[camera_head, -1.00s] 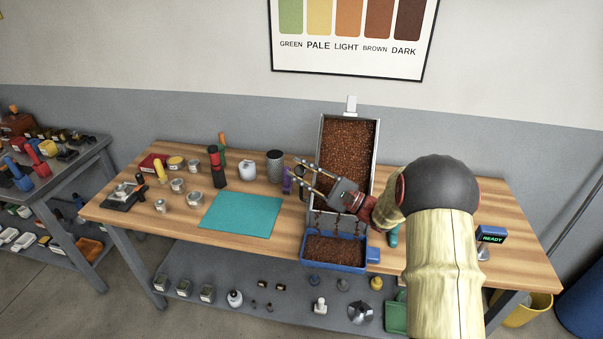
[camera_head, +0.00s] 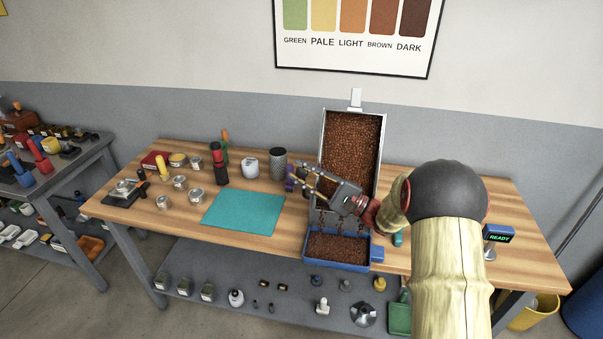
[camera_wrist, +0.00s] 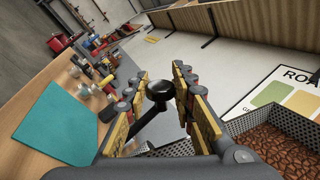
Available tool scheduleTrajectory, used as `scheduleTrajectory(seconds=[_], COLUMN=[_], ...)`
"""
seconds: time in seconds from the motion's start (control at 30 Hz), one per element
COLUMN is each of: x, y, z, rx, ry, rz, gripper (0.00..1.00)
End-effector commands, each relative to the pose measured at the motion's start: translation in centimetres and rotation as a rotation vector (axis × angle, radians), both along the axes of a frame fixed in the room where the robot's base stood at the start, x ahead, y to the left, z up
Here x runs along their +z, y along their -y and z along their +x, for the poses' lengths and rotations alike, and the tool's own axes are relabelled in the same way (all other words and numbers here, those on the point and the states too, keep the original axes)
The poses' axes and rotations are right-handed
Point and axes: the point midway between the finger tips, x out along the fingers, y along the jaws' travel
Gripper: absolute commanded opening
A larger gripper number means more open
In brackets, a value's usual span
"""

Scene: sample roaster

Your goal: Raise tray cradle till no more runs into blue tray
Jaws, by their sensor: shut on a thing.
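The tray cradle (camera_head: 379,150) is a long grey metal trough full of brown beans, standing steeply tilted on the bench. Its lower end faces the blue tray (camera_head: 376,254), which sits in front and below with brown beans inside. A few dark streaks show between the cradle's lower end and the tray, seemingly falling beans. My gripper (camera_head: 294,178) is at the cradle's left side, its fingers shut around a black ball knob (camera_wrist: 158,90) on a dark rod. In the wrist view the perforated cradle wall and beans (camera_wrist: 270,145) are at lower right. My gripper hides part of the cradle's lower middle.
A teal mat (camera_head: 243,213) lies left of the blue tray. Jars, red and black grinders (camera_head: 220,165) and a dark cup (camera_head: 278,163) stand behind and left of it. A READY display (camera_head: 499,238) is at the right. My arm covers the bench's right front.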

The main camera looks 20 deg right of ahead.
Motion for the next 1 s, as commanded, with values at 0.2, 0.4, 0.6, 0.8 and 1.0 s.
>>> scheduleTrajectory(seconds=[0.2,0.4,0.6,0.8,1.0], x=[-0.4,-0.2,-0.1,-0.2,-1.2], y=[-0.1,0.0,0.0,0.3,2.2], z=[-0.1,0.0,0.0,-0.2,-2.1], rx=[0.001,0.001,0.001,-0.001,-0.003], ry=[-0.008,-0.005,-0.003,-0.003,-0.005], rz=[0.002,0.002,0.001,0.002,0.003], gripper=[0.29,0.4,0.42,0.42,0.42])
